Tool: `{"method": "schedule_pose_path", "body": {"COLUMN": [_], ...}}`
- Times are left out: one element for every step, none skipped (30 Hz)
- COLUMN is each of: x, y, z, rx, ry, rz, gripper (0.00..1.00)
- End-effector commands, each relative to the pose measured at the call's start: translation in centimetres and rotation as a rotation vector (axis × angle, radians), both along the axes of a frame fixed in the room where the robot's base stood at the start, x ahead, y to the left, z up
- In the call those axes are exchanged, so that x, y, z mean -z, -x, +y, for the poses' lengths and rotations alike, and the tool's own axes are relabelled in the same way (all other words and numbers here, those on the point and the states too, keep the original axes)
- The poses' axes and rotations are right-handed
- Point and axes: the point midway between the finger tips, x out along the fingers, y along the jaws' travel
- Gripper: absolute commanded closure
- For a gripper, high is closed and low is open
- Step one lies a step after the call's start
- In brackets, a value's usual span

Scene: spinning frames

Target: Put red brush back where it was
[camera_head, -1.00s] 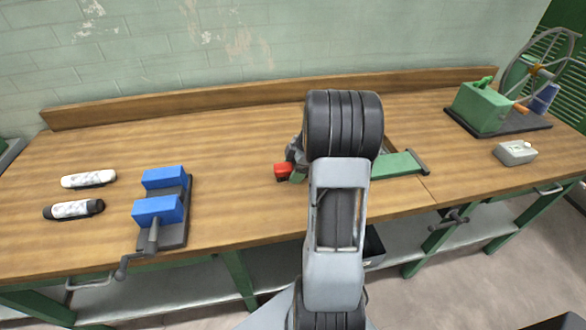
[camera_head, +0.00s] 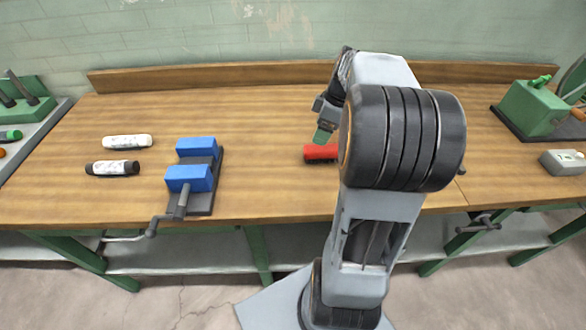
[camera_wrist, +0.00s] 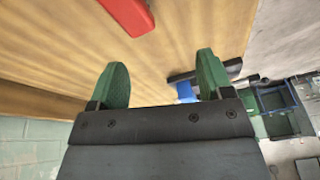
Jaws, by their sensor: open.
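The red brush (camera_head: 320,152) lies on the wooden workbench (camera_head: 270,190), near the middle of its top. Its red body also shows at the top edge of the wrist view (camera_wrist: 129,14), partly cut off. My gripper (camera_head: 325,128) is above the bench, just over and behind the brush in the head view, with its green fingertips pointing down. In the wrist view my gripper (camera_wrist: 160,68) has its two green fingers spread apart with nothing between them. The brush is outside the fingers and apart from them.
A blue-jawed vise (camera_head: 193,178) stands left of the brush. A green machine (camera_head: 533,107) and a grey box (camera_head: 563,162) are at the right. Bare bench lies between vise and brush.

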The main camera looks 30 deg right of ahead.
Motion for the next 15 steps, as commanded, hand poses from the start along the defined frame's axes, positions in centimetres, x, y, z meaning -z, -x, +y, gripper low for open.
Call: {"method": "schedule_pose_path", "body": {"x": [-0.4,-0.5,-0.5,-0.4,-0.3,-0.2,-0.1,0.1,0.3,0.5,0.7,1.0,1.2,1.4,1.6], "y": [0.5,0.9,1.6,2.1,2.7,3.4,4.0,4.6,5.4,6.0,6.5,7.2,7.7,8.1,8.6], "z": [2.8,4.3,6.1,7.4,8.6,10.1,11.1,12.0,13.1,13.8,14.5,15.3,15.8,16.2,16.7], "rx": [0.061,0.114,0.185,0.240,0.292,0.360,0.411,0.459,0.519,0.562,0.602,0.651,0.683,0.713,0.749], "ry": [0.026,0.040,0.059,0.071,0.080,0.092,0.097,0.100,0.103,0.102,0.099,0.094,0.089,0.085,0.076], "rz": [0.017,0.027,0.037,0.042,0.044,0.041,0.037,0.032,0.023,0.013,0.007,-0.003,-0.011,-0.018,-0.025], "gripper": [0.27,0.27,0.27,0.27,0.27,0.27,0.27,0.27,0.27,0.27,0.27,0.27,0.27,0.27,0.27]}}
